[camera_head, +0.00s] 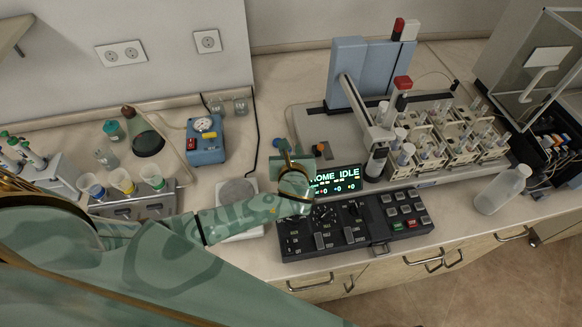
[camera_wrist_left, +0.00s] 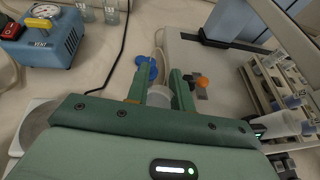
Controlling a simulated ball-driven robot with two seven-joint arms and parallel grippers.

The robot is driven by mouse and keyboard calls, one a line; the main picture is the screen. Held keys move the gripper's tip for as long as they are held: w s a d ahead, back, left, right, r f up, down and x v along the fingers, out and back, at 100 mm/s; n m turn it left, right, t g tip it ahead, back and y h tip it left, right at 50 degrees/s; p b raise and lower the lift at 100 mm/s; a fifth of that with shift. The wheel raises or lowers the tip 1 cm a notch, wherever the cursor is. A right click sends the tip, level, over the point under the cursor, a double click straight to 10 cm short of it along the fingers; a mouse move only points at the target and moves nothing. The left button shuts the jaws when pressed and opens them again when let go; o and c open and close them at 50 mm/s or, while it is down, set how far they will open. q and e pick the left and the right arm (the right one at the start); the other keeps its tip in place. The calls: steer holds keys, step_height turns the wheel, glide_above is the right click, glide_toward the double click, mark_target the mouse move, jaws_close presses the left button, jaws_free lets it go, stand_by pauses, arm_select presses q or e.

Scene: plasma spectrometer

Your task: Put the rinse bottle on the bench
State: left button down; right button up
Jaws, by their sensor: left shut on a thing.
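My left gripper (camera_head: 290,158) reaches in from the left and is over the bench near the front of the sampler base. In the left wrist view its two green fingers (camera_wrist_left: 160,88) are shut on a pale, translucent thing (camera_wrist_left: 159,98), which I take to be the rinse bottle. Most of it is hidden by the gripper body, so its lower end and its gap to the bench cannot be told. My right gripper is not in view.
A black control panel (camera_head: 355,224) with a lit display (camera_head: 335,181) lies in front of the gripper. A blue pump (camera_head: 205,145) stands to the left. The sampler arm (camera_head: 362,105) and vial racks (camera_head: 450,140) are to the right.

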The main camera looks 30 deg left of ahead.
arm_select(q)
steer(key=shift+f, duration=0.65)
steer(key=shift+s+d+f, duration=0.1)
steer(key=shift+f, duration=0.4)
step_height(320, 180, down, 4)
steer(key=shift+r+b, duration=0.1)
steer(key=shift+b, duration=0.7)
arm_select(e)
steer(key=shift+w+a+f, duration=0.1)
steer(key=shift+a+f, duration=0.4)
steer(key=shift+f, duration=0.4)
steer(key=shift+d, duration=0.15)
arm_select(q)
steer(key=c, duration=1.6)
jaws_free()
steer(key=shift+o, duration=0.5)
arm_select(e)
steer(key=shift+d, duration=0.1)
